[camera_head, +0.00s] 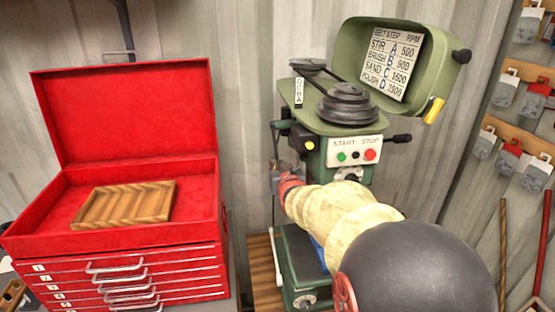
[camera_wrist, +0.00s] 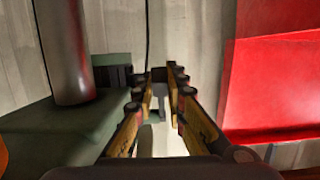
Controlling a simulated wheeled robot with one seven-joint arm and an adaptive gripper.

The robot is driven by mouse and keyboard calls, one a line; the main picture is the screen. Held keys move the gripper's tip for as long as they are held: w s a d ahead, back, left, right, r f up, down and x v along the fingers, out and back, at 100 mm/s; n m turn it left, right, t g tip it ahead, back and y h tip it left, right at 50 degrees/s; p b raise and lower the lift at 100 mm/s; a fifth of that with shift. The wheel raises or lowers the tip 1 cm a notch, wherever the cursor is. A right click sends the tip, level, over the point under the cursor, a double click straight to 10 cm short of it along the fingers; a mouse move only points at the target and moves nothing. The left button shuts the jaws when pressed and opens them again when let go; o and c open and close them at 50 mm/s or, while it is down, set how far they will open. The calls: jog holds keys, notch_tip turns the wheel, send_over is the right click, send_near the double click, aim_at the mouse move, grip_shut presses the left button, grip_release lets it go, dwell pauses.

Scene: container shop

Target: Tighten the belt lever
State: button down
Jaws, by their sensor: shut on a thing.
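The green drill press (camera_head: 312,150) stands at centre right in the head view. Its lid (camera_head: 420,60) is open, showing the belt and stepped pulleys (camera_head: 348,103). My gripper (camera_wrist: 160,90) is at the left side of the press head, largely hidden by my arm in the head view. In the wrist view its two fingers are nearly parallel, closed on a narrow dark grey piece (camera_wrist: 161,101), which seems to be the belt lever. The lever's full shape and angle are hidden. A black handle (camera_head: 398,138) sticks out on the press's right.
A red tool chest (camera_head: 120,270) with an open lid and a wooden tray (camera_head: 128,204) stands at the left. The START/STOP panel (camera_head: 354,151) is on the press front. A pegboard with hanging items (camera_head: 515,150) is on the right.

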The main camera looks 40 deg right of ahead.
jog(key=shift+s+a+r+g+y+p, duration=0.15)
jog(key=shift+r+g+p, duration=0.2)
jog(key=shift+p, duration=0.35)
jog(key=shift+s+a+r+g+y+p, duration=0.1)
jog(key=shift+s+r+p, duration=0.1)
jog(key=shift+r+p, duration=0.35)
jog(key=shift+s+a+r+g+y+p, duration=0.15)
jog(key=shift+r+g+p, duration=0.15)
jog(key=shift+p, duration=0.5)
jog(key=shift+s+p, duration=0.15)
jog(key=shift+p, duration=0.35)
jog(key=c, duration=1.9)
grip_release()
jog(key=shift+o, duration=0.5)
jog(key=shift+g, duration=0.25)
jog(key=shift+s+a+r, duration=0.15)
jog(key=shift+s+a, duration=0.1)
jog(key=shift+s, duration=0.15)
jog(key=s+a, duration=0.6)
jog(key=s, duration=0.4)
jog(key=shift+s+a, duration=0.2)
